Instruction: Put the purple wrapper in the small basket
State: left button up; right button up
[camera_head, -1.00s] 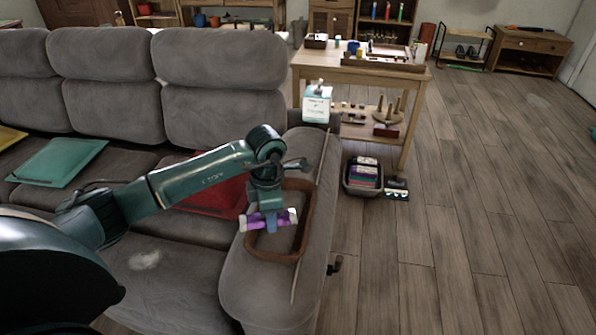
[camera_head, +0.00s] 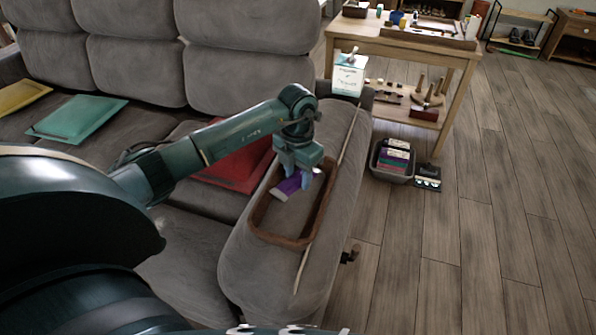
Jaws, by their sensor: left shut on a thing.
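The purple wrapper (camera_head: 286,189), with pale ends, is in my left gripper (camera_head: 299,177). The gripper is shut on it and points down, hiding part of it. They show over the far part of a brown-rimmed, shallow, oblong holder (camera_head: 279,240) on the sofa's armrest; I cannot tell if the wrapper touches it. A small grey basket (camera_head: 391,176) stands on the floor to the right of the armrest and has several coloured packets in it. I cannot tell which of the two is the small basket. My right gripper is out of view.
The grey sofa armrest (camera_head: 252,278) has a thin stick along its right side. A white box (camera_head: 348,77) stands near its far end. A wooden table (camera_head: 400,45) stands behind. A dark packet (camera_head: 428,177) lies beside the grey basket. The floor at right is clear.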

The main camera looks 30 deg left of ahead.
pick_arm(q)
jog(key=shift+f, duration=0.35)
